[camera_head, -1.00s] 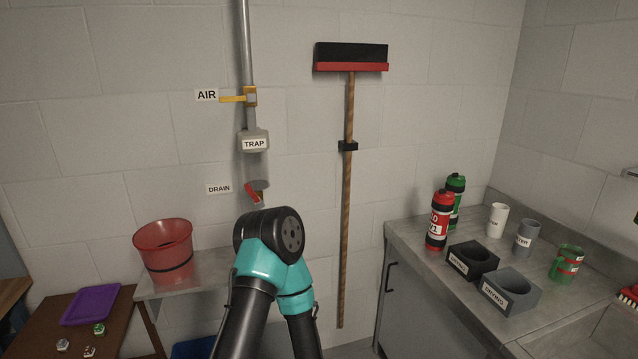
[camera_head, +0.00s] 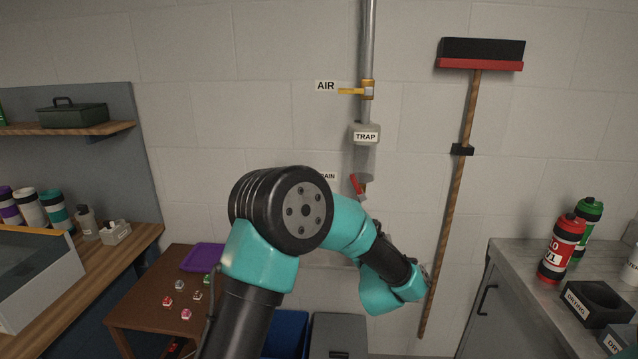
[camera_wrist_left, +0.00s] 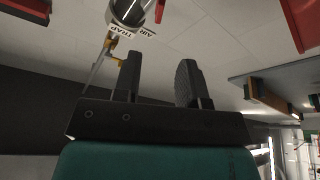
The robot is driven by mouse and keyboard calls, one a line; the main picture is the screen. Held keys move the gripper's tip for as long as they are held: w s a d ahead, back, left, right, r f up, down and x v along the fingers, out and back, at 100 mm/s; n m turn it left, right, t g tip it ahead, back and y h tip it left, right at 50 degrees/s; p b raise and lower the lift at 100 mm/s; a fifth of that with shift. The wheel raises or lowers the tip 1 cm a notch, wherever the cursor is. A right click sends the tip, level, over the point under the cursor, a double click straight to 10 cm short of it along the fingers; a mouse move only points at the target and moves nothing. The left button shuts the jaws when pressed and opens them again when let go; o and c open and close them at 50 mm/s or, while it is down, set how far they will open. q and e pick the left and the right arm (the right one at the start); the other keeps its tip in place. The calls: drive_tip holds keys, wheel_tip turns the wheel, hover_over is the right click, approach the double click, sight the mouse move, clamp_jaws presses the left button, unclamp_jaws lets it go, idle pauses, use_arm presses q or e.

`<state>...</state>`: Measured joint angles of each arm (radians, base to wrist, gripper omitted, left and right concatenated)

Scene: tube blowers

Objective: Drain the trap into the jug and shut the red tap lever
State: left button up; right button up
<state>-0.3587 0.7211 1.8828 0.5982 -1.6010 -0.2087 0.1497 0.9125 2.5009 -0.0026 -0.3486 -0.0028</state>
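The trap (camera_head: 366,136) is a grey body with a clear lower bowl on the wall pipe. Below it, the red tap lever (camera_head: 357,186) by the DRAIN label stands tilted. My teal arm fills the middle of the head view, and no gripper fingers show there. In the left wrist view my left gripper (camera_wrist_left: 158,70) is open, with nothing between its fingers. The trap, upside down, shows beyond the fingertips (camera_wrist_left: 125,14), with a bit of the red lever (camera_wrist_left: 160,10). I cannot make out a jug now. My right gripper is out of view.
A yellow AIR lever (camera_head: 352,91) lies level above the trap. A squeegee (camera_head: 480,55) hangs to its right. A grey counter (camera_head: 510,262) with red and green bottles is at right. A brown table (camera_head: 145,300) with a purple tray (camera_head: 200,257) is at left.

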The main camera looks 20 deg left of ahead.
sight(355, 185)
use_arm(q)
drive_tip(key=shift+s+a+r+n+y, duration=0.15)
drive_tip(key=shift+r+n+y, duration=0.15)
drive_tip(key=shift+r+y, duration=0.15)
drive_tip(key=x, duration=1.7)
drive_tip(key=shift+w+f, duration=0.1)
drive_tip(key=shift+w, duration=0.15)
clamp_jaws()
